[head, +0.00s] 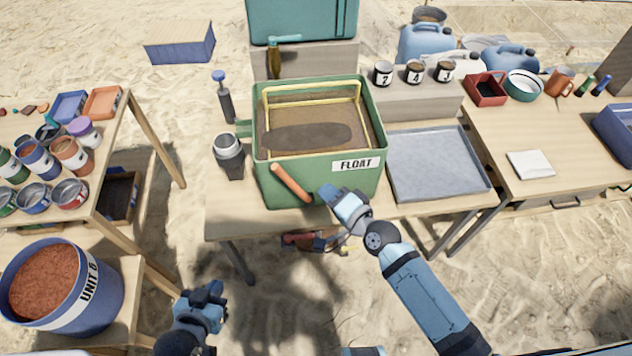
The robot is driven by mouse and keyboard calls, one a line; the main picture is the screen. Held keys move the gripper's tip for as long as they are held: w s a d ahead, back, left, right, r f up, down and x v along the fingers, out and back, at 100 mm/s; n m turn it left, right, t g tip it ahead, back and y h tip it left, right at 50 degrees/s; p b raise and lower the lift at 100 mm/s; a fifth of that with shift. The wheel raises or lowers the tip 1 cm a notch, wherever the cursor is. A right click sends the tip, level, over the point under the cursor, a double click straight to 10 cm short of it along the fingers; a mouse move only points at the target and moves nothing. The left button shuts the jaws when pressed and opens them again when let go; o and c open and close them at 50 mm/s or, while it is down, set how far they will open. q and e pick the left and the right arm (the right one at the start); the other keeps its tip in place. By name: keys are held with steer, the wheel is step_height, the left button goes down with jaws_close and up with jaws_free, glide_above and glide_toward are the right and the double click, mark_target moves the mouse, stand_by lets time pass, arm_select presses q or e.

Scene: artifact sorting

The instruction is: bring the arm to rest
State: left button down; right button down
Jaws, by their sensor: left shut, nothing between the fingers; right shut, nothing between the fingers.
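My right arm reaches in from the lower right, and its gripper (331,192) is shut at the front face of the green bin labelled FLOAT (321,189). I cannot tell whether it touches the bin. An orange-brown handle (291,183) leans against the bin's front, just left of that gripper. My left gripper (213,292) is low at the bottom left, in front of the middle table and well below its top. It is shut and empty. The bin holds brownish water with a yellow frame (312,92) and a dark oval patch.
A grey tray (437,193) lies right of the bin. A grey jar (229,152) stands left of it. The blue UNIT 8 bucket (105,290) is near my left gripper. The left table (124,118) holds several cups.

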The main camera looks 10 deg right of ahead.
steer(key=shift+v, duration=0.85)
steer(key=shift+d, duration=0.1)
steer(key=s+d+f+n+g+h+p, duration=0.1)
steer(key=s+d+f+n+h, duration=0.2)
steer(key=s+d+n, duration=0.2)
steer(key=s+d+f+n+g+h+p, duration=0.1)
steer(key=s+d+f+n+h, duration=0.1)
steer(key=s+d+n, duration=0.4)
steer(key=s+f, duration=0.1)
steer(key=s, duration=0.4)
steer(key=shift+d+h, duration=0.3)
steer(key=shift+h, duration=0.1)
